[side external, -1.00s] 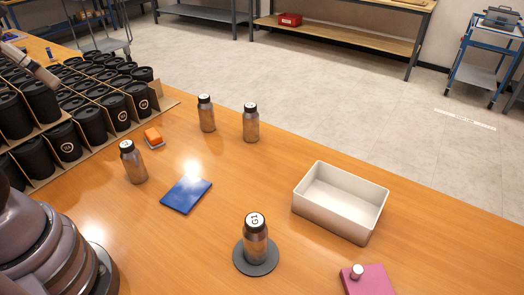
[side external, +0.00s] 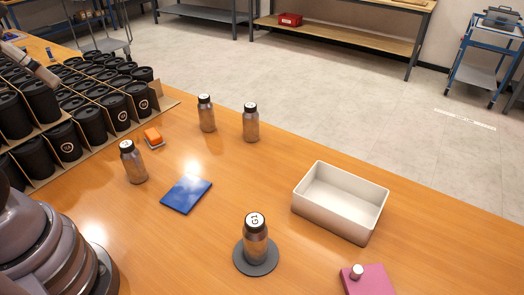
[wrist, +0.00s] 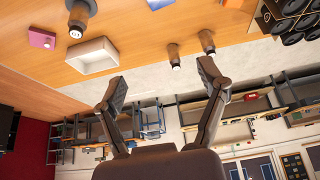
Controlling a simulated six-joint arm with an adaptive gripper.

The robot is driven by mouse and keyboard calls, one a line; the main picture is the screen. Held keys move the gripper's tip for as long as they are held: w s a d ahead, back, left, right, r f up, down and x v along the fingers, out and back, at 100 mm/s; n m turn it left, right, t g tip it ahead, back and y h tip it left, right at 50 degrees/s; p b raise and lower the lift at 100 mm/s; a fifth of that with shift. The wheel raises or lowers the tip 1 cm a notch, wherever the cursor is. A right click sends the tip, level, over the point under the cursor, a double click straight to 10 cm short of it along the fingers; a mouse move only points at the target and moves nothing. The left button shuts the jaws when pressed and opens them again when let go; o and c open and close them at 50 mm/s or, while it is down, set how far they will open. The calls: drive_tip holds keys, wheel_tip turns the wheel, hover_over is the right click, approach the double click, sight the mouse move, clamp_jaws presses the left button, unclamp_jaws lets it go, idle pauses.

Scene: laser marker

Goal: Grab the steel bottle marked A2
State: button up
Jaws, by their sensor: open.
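Several steel bottles with black collars and white tops stand upright on the wooden table. One, marked G1 (side external: 256,243), stands on a round grey disc (side external: 253,263). A left bottle (side external: 134,165) stands near the dark canisters; two rear bottles (side external: 207,116) (side external: 251,125) stand close together. Their marks are too small to read, so I cannot tell which is A2. In the wrist view the rear pair (wrist: 174,54) (wrist: 207,41) appears just beyond my open, empty gripper (wrist: 162,72). No bottle is between its fingers.
A white open bin (side external: 340,225) stands at the right. A blue flat pad (side external: 186,195), an orange block (side external: 153,136) and a pink block with a knob (side external: 368,281) lie on the table. Black canisters (side external: 90,123) in dividers fill the left. The table middle is mostly clear.

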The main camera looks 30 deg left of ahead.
drive_tip(key=shift+w+f, duration=0.1)
drive_tip(key=m+g+y, duration=1)
drive_tip(key=m+y, duration=0.1)
drive_tip(key=y, duration=0.2)
approach(130, 149)
drive_tip(key=s+d+r, duration=0.2)
drive_tip(key=s+r, duration=0.3)
drive_tip(key=r, duration=0.2)
wheel_tip(130, 149, down, 11)
drive_tip(key=w+m+t+y, duration=0.1)
drive_tip(key=m+t+y, duration=0.45)
drive_tip(key=m, duration=0.25)
drive_tip(key=shift+h, duration=0.25)
drive_tip(key=a, duration=0.4)
drive_tip(key=w+a, duration=0.1)
drive_tip(key=a, duration=0.7)
drive_tip(key=shift+w+a+r, duration=0.15)
drive_tip(key=shift+a, duration=0.25)
drive_tip(key=shift+c, duration=0.4)
clamp_jaws()
